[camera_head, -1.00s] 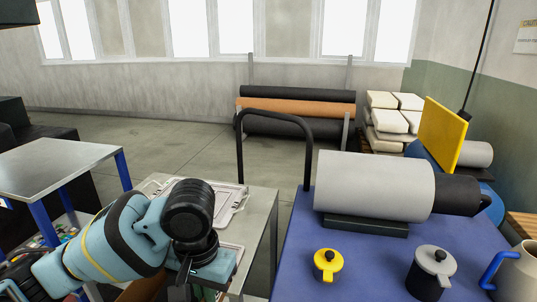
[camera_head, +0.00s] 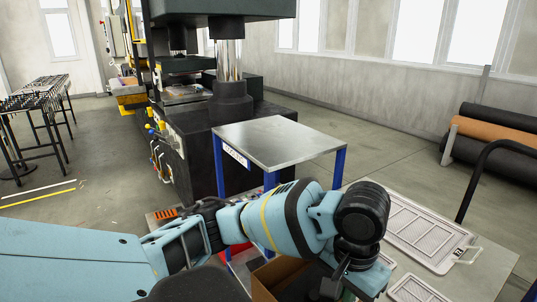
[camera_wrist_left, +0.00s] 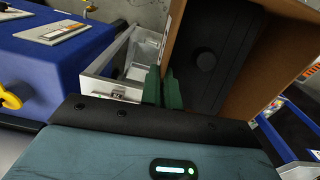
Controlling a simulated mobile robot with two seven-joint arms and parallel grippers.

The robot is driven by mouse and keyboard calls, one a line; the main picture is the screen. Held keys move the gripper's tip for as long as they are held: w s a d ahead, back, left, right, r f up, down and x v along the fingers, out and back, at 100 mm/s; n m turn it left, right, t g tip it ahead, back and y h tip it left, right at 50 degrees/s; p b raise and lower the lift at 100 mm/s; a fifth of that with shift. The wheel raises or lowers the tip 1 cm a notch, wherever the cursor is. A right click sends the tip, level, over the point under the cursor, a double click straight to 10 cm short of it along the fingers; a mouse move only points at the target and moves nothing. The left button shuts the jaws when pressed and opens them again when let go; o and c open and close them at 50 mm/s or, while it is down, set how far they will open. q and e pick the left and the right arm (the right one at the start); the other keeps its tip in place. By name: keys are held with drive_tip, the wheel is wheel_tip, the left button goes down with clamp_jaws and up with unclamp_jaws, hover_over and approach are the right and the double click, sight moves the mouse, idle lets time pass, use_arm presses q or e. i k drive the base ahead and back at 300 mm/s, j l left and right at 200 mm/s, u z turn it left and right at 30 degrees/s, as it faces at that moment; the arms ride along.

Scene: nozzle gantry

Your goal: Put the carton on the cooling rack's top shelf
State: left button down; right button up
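The carton is a brown open box (camera_head: 272,283), partly hidden below my left arm at the bottom of the head view. In the left wrist view its brown wall (camera_wrist_left: 269,50) is close up, with something dark inside. My left gripper's green fingers (camera_wrist_left: 162,88) are closed on the carton's edge; in the head view the gripper (camera_head: 340,285) is mostly hidden by the wrist. A blue-framed rack with a bare steel top (camera_head: 278,140), apparently the cooling rack, stands beyond the arm; its label is unreadable. My right gripper is out of view.
A large black press (camera_head: 195,135) stands just behind the rack. Pale perforated trays (camera_head: 420,232) lie on a steel bench at right. A black slatted table (camera_head: 35,100) stands far left. Fabric rolls (camera_head: 495,125) lie at far right. The left wrist view shows a blue-covered table (camera_wrist_left: 60,70).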

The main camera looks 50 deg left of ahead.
sight(260, 135)
drive_tip(key=j+u, duration=0.2)
drive_tip(key=j, duration=0.4)
drive_tip(key=i+j+u, duration=0.2)
drive_tip(key=j, duration=0.4)
drive_tip(key=i+j, duration=0.1)
drive_tip(key=j, duration=0.45)
